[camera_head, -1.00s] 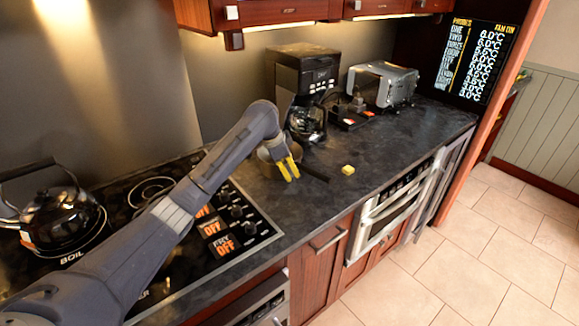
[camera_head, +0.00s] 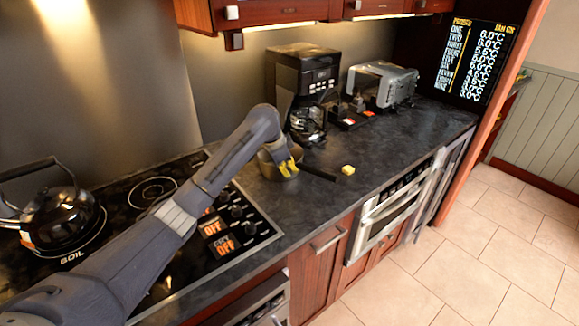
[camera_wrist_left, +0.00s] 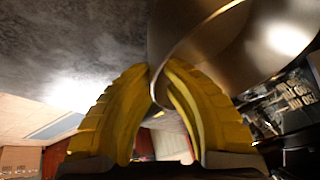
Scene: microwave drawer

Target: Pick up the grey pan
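The grey pan (camera_head: 266,166) stands on the dark counter to the right of the stove, partly hidden behind my left arm. Its dark handle (camera_head: 318,173) points to the right. My left gripper (camera_head: 287,168) has yellow fingers and is at the pan's near right rim. In the left wrist view, the fingers (camera_wrist_left: 160,72) lie on either side of the shiny pan wall (camera_wrist_left: 205,40), with the rim between them and the tips close together. The gripper looks shut on the rim. My right gripper is not in view.
A small yellow block (camera_head: 348,170) lies right of the handle. A coffee maker (camera_head: 303,85) and a toaster (camera_head: 383,84) stand behind. A black kettle (camera_head: 60,215) sits on the stove (camera_head: 150,192) at left.

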